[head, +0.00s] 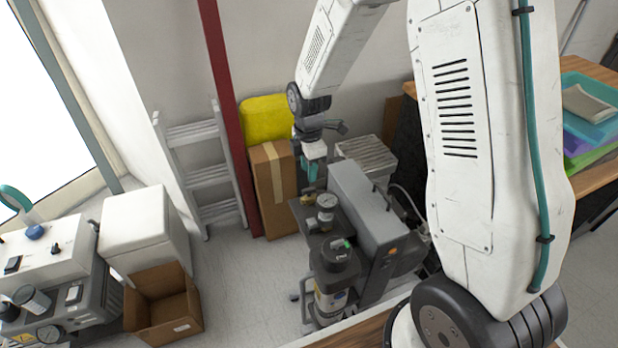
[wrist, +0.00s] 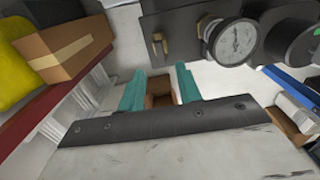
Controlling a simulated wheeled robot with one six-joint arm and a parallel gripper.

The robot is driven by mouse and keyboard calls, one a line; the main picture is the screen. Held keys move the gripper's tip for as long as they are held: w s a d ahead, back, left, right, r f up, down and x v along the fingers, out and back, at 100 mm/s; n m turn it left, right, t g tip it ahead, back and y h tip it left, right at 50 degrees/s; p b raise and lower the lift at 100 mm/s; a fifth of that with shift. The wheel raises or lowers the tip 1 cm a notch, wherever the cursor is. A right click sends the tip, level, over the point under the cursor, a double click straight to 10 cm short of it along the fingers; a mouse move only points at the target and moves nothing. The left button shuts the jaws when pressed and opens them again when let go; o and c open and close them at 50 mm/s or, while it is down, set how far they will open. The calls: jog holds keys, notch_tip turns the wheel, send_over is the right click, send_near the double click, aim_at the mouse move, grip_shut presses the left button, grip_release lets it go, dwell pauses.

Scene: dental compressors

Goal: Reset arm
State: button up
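My arm reaches out from the right side of the head view, up and over, with its wrist hanging down in the middle. My gripper (head: 310,172) hangs just left of the grey compressor housing (head: 368,215), above a gauge (head: 326,202). In the wrist view, the two teal fingers of my gripper (wrist: 160,88) stand apart with nothing held between them. Beyond the gap, a piece of brown cardboard and pale floor show. A gauge (wrist: 235,40) on a dark panel (wrist: 175,20) sits close to the right finger.
A cardboard box (head: 273,185) and yellow bag (head: 266,118) stand behind the gripper. A stepladder (head: 205,175) leans beside a red post (head: 228,100). An open carton (head: 165,312) and another compressor (head: 45,260) are at left. Floor between (head: 245,275) is clear.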

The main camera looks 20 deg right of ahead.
jog(key=shift+r, duration=0.6)
jog(key=shift+s+m, duration=0.2)
jog(key=shift+m, duration=0.4)
jog(key=s+r+m, duration=0.1)
jog(key=s+m, duration=0.1)
jog(key=s+r+m+g, duration=0.1)
jog(key=s+m, duration=0.1)
jog(key=s+r+m+g, duration=0.1)
jog(key=s, duration=0.1)
jog(key=shift+s+d+m, duration=0.3)
jog(key=shift+s+m, duration=0.1)
jog(key=s+d+r+m+t, duration=0.2)
jog(key=s+r+m, duration=0.9)
jog(key=s+r, duration=0.9)
jog(key=s+t, duration=0.1)
jog(key=s, duration=0.2)
jog(key=shift+d+r, duration=0.25)
jog(key=shift+r, duration=0.05)
